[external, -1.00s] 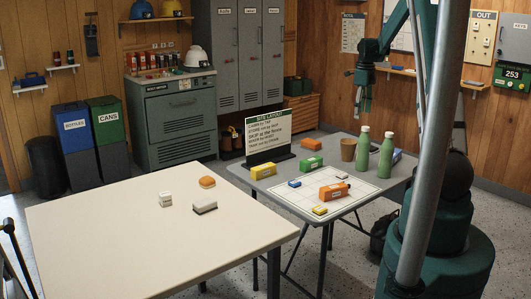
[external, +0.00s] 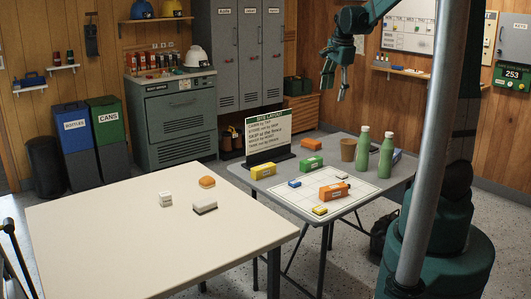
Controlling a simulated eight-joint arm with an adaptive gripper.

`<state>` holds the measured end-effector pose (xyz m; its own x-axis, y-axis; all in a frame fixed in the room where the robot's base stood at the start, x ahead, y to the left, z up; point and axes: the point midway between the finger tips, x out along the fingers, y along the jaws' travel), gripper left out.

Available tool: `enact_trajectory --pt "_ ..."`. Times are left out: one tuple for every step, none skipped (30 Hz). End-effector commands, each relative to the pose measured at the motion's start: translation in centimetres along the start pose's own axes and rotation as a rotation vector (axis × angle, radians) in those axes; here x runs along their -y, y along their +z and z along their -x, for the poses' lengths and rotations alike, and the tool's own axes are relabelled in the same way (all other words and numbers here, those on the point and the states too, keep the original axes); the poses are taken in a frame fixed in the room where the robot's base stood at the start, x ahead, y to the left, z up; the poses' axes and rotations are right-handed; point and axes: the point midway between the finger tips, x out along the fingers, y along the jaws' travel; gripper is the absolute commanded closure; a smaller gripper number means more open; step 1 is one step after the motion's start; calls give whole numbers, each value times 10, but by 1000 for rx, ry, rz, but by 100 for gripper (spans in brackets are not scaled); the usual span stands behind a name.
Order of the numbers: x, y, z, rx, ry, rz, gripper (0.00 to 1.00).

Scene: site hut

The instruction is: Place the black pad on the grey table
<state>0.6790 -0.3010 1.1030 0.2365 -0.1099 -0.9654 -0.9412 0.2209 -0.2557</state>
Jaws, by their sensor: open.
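The grey table (external: 243,176) stands right of centre, with a white gridded sheet on much of its top. No separate plain black pad is clear to me. A small white block with a dark lower side (external: 205,207) lies on the cream table; I cannot tell if it is the black pad. My gripper (external: 334,92) hangs in the air above and behind the grey table, fingers apart and empty, touching nothing.
On the grey table stand two green bottles (external: 386,156), a brown cup (external: 348,149), a sign (external: 269,137) and several coloured blocks, including an orange one (external: 334,192). The cream table (external: 130,240) also holds a white cube (external: 165,199) and an orange-brown item (external: 207,182); its front is bare.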

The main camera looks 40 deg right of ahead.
Motion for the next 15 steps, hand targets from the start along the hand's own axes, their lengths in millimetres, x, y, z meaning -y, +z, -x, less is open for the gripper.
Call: enact_trajectory --pt "-8 12 7 2 -9 48 41" --pt "-11 17 11 2 -15 77 41" --pt "-16 25 16 3 -24 116 41" --pt "-20 30 19 3 -31 146 41" --pt "-24 36 23 3 -37 176 41" --pt "-29 43 28 3 -44 214 41" --pt "-33 48 31 3 -51 243 41" --pt "-37 54 34 3 -58 273 41" --pt "-43 61 39 2 -66 312 41" --pt "-47 66 42 2 -72 341 41" --pt "-52 71 44 2 -78 369 41" --pt "-57 78 48 1 -87 409 41" --pt "-62 83 51 0 -94 439 41" --pt "-66 87 54 -1 -101 468 41" --pt "-72 93 58 -2 -109 506 41"
